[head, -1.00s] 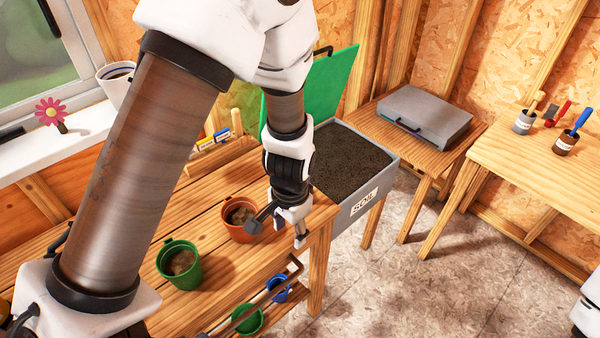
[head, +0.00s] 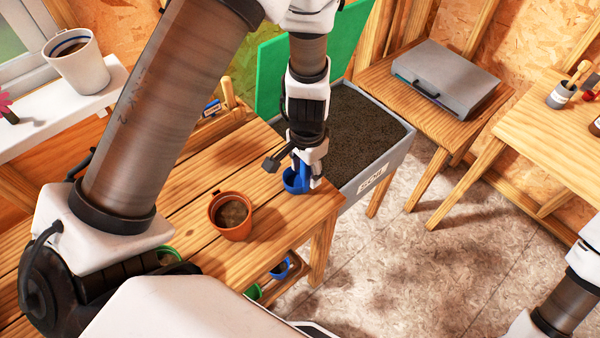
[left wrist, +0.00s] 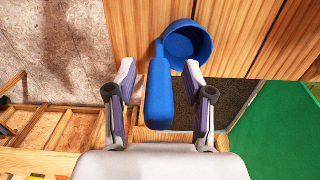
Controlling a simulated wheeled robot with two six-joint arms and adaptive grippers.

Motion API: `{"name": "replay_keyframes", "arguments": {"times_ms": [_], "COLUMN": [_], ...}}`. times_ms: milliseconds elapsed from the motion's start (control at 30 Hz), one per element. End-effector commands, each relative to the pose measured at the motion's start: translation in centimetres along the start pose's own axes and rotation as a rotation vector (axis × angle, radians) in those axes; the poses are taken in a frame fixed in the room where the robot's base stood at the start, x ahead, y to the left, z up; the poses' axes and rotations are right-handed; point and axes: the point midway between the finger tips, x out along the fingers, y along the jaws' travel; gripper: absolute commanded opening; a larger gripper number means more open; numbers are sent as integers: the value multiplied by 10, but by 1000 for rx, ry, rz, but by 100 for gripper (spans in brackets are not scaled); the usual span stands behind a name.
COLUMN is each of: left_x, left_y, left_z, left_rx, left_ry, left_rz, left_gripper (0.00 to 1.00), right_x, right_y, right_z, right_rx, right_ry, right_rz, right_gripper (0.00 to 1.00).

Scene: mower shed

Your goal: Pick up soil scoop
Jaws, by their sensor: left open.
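The blue soil scoop (head: 293,184) is on the wooden bench near its right end, by the soil bin. In the left wrist view its round cup (left wrist: 187,46) lies beyond my fingertips, and its handle (left wrist: 159,100) points back towards my palm. My left gripper (head: 310,180) is open over the scoop. In the left wrist view a finger stands on each side of the handle, with a visible gap on both sides. The gripper hides part of the scoop in the head view. My right arm shows at the lower right, but its gripper is out of frame.
An orange pot (head: 231,216) with soil stands left of the scoop. The grey soil bin (head: 384,166) with its raised green lid (head: 300,65) adjoins the bench. A grey case (head: 446,74) lies on a side table. Small pots sit on the shelf below.

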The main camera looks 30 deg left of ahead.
Motion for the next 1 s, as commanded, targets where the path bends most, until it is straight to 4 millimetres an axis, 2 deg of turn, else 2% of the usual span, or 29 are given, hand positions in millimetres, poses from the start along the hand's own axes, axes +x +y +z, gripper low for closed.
{"name": "replay_keyframes", "arguments": {"times_ms": [233,367,400,767,1000], "left_x": [5,4,4,4,-11], "left_y": [0,0,0,0,-1], "left_z": [0,0,0,0,-1], "left_rx": [-1,-1,-1,-1,0], "left_ry": [0,0,0,1,1], "left_rz": [0,0,0,-1,0], "left_gripper": [52,6,0,0,0], "right_x": [1,1,1,0,-16], "right_y": [0,0,0,0,0], "right_z": [0,0,0,0,0], "right_rx": [0,0,0,0,0], "right_ry": [0,0,0,0,0], "right_rz": [0,0,0,0,0], "right_gripper": [40,40,40,40,40]}}
